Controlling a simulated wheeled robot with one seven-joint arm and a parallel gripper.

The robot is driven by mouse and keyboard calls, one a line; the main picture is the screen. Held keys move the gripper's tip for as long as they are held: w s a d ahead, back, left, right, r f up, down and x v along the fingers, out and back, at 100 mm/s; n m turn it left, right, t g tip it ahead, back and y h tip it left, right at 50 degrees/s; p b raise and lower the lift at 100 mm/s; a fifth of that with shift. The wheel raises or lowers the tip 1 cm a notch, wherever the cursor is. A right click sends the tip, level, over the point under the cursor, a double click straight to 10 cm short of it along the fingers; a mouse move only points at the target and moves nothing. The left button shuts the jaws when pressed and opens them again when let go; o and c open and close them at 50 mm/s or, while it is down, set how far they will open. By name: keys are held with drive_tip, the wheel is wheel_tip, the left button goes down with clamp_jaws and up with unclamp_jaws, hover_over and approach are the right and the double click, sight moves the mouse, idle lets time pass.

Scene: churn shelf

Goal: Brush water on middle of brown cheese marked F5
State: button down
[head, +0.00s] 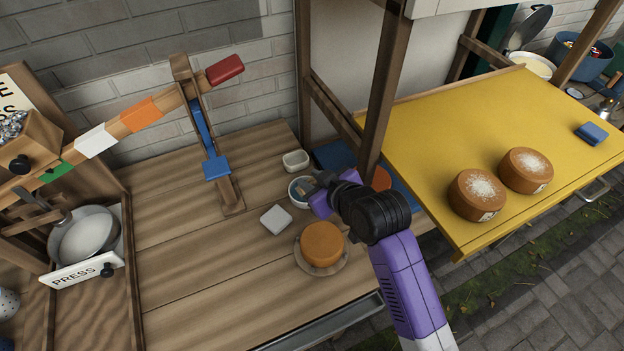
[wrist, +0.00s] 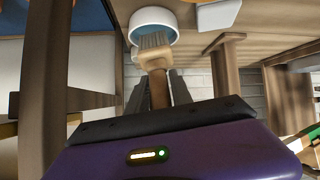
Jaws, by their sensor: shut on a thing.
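My gripper (head: 318,194) is shut on a wooden-handled brush (wrist: 155,64), held beside the small blue-and-white bowl (head: 299,190). In the wrist view the grey bristles overlap the bowl's opening (wrist: 152,16); whether they touch the water cannot be told. Two brown cheeses with white patches on top, a nearer one (head: 478,196) and a farther one (head: 526,171), sit on the yellow shelf. Each has a small label too small to read. A plain orange-brown cheese (head: 322,243) rests on a round plate on the wooden table. No F5 mark is readable.
A wooden post (head: 383,90) stands between the bowl and the yellow shelf (head: 430,130). Behind it is another orange cheese (head: 381,179). A white block (head: 276,219) and small white dish (head: 295,160) lie near the bowl. A blue block (head: 591,134) is on the shelf.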

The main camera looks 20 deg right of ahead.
drive_tip(key=shift+r+p, duration=2.45)
drive_tip(key=shift+r, duration=0.4)
drive_tip(key=shift+s+f, duration=0.1)
